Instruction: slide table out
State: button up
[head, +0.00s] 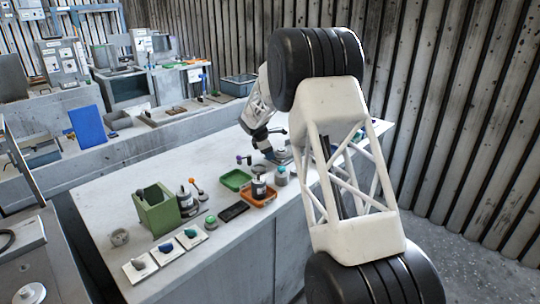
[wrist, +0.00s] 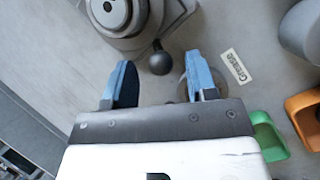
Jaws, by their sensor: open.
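My gripper (wrist: 160,76) is open, with its two blue fingers apart and nothing held between them. A black ball knob (wrist: 160,64) shows between and just beyond the fingertips, on a short stem from a grey machine part with a round boss (wrist: 118,12). I cannot tell whether either finger touches the knob. Part of the grey part is cut off by the top edge of the wrist view. In the head view my gripper (head: 268,150) is low over the far part of the grey bench (head: 105,200); the slide table cannot be made out clearly there.
A "Grease" label (wrist: 236,66) lies right of the fingers. A green tray (head: 236,180), an orange tray (head: 270,198) and a green box (head: 157,212) stand nearer on the bench. White tiles with knobs (head: 165,251) line its front. A ribbed wall (head: 440,130) stands behind.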

jog(key=shift+v, duration=2.85)
jog(key=shift+s, duration=0.1)
jog(key=s+d+r+m+y, duration=0.1)
jog(key=s+d+r+m, duration=0.35)
jog(key=s, duration=0.65)
jog(key=s+d+r+m, duration=0.2)
jog(key=s+d+r, duration=0.3)
jog(key=s+r, duration=0.5)
jog(key=s+d+r+m+y, duration=0.1)
jog(key=s+d+r+m, duration=0.35)
jog(key=s, duration=0.85)
jog(key=s+d+f+m, duration=0.1)
jog(key=s+m, duration=0.2)
jog(key=s, duration=0.9)
jog(key=s+d+f+m+y, duration=0.1)
jog(key=s+d+f+m, duration=0.1)
jog(key=s, duration=1)
jog(key=s+d+f+m+y, duration=0.1)
jog(key=s+m, duration=0.3)
jog(key=s, duration=0.9)
jog(key=shift+d+f, duration=0.65)
jog(key=shift+f, duration=0.1)
